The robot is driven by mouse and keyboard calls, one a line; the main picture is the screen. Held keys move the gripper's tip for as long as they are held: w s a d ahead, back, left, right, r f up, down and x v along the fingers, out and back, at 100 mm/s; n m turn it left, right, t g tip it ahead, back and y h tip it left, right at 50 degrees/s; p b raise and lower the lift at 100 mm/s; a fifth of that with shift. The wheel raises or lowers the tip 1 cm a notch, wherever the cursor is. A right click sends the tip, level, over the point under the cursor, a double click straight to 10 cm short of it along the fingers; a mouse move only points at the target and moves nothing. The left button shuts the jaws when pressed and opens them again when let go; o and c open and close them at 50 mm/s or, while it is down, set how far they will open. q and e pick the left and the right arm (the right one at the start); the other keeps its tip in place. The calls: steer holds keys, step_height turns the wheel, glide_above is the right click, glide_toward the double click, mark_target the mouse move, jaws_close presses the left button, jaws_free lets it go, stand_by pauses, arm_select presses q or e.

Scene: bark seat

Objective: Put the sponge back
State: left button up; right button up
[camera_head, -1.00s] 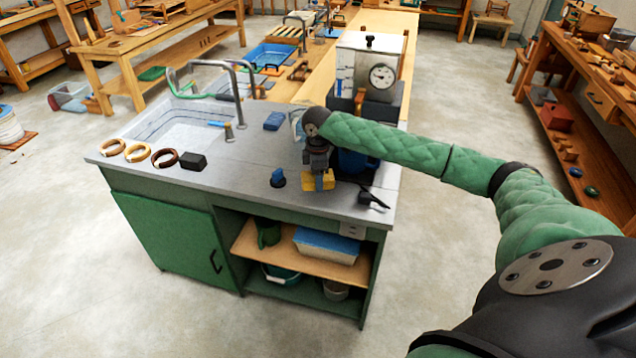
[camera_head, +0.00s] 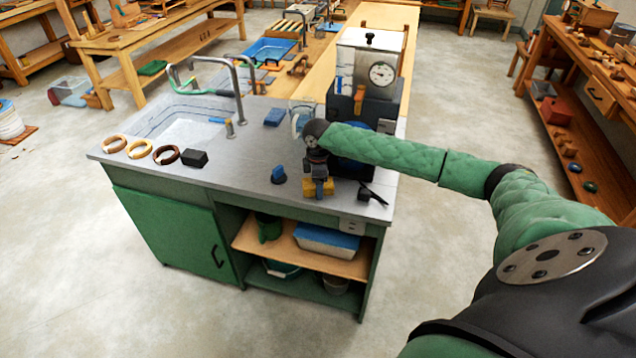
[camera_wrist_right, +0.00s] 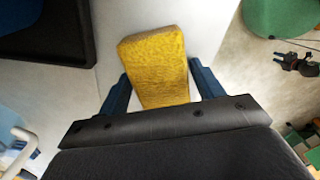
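The yellow sponge (camera_head: 312,187) is at the right front part of the grey counter (camera_head: 235,165) in the head view. In the right wrist view the sponge (camera_wrist_right: 155,65) lies between the two blue fingers of my right gripper (camera_wrist_right: 160,75), with a fingertip close against each side. My right gripper (camera_head: 319,186) points down at the counter and is shut on the sponge. Whether the sponge's underside touches the counter cannot be told. My left gripper is in neither view.
A blue knob-like item (camera_head: 279,175) stands left of the sponge, and a black item (camera_head: 372,194) lies right of it. The gauge box (camera_head: 372,65) stands behind. A sink (camera_head: 185,125), several rings and a black block (camera_head: 194,158) are leftward. Open shelves (camera_head: 300,260) lie below.

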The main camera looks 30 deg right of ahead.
steer(key=shift+o, duration=0.7)
steer(key=shift+r, duration=0.1)
steer(key=shift+r, duration=0.1)
steer(key=shift+r+b, duration=0.3)
steer(key=shift+r, duration=0.05)
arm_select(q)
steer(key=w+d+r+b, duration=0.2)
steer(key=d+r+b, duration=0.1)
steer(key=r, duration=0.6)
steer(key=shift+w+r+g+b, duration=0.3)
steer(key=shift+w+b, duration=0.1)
arm_select(e)
step_height(320, 180, up, 11)
steer(key=shift+r, duration=0.15)
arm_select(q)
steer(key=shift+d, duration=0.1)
